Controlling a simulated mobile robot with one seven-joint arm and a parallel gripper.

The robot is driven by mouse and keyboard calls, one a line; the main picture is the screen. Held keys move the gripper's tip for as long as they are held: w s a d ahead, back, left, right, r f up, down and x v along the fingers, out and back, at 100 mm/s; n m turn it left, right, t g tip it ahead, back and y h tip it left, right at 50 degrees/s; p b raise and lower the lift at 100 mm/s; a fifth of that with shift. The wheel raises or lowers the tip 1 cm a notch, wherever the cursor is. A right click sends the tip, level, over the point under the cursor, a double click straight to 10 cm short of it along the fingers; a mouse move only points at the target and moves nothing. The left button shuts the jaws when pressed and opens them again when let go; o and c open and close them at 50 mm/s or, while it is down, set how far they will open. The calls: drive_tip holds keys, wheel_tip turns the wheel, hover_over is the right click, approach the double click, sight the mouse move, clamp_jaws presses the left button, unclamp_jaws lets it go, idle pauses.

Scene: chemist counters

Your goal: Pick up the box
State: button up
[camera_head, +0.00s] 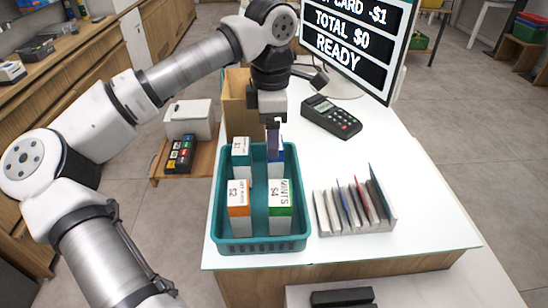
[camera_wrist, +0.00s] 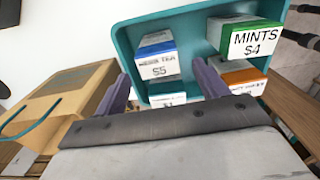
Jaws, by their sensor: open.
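A teal basket (camera_head: 262,245) on the white counter holds several small upright boxes. They are a teal-topped box (camera_head: 241,158) at back left, an orange-topped box (camera_head: 239,208) at front left, a green-topped MINTS $4 box (camera_head: 280,210) at front right, and a blue-topped $5 tea box (camera_wrist: 158,62) at back right. My gripper (camera_head: 275,145) points down over the back right of the basket, partly hiding the blue-topped box in the head view. In the wrist view, its purple fingers are apart with the blue-topped box ahead between them. Contact cannot be seen.
A brown paper bag (camera_head: 237,104) stands right behind the basket, close to my gripper. A card terminal (camera_head: 331,117) and a rack of upright cards (camera_head: 355,208) are to the right. A price screen (camera_head: 350,40) stands behind. Bare counter lies between terminal and rack.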

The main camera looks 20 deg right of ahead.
sight(275, 162)
drive_tip(key=shift+d+f+p, duration=0.2)
drive_tip(key=shift+f+p, duration=0.45)
drive_tip(key=shift+f, duration=1.15)
drive_tip(key=shift+d+f+p, duration=0.15)
drive_tip(key=shift+f+p, duration=0.45)
drive_tip(key=shift+f, duration=1.15)
drive_tip(key=c, duration=1.1)
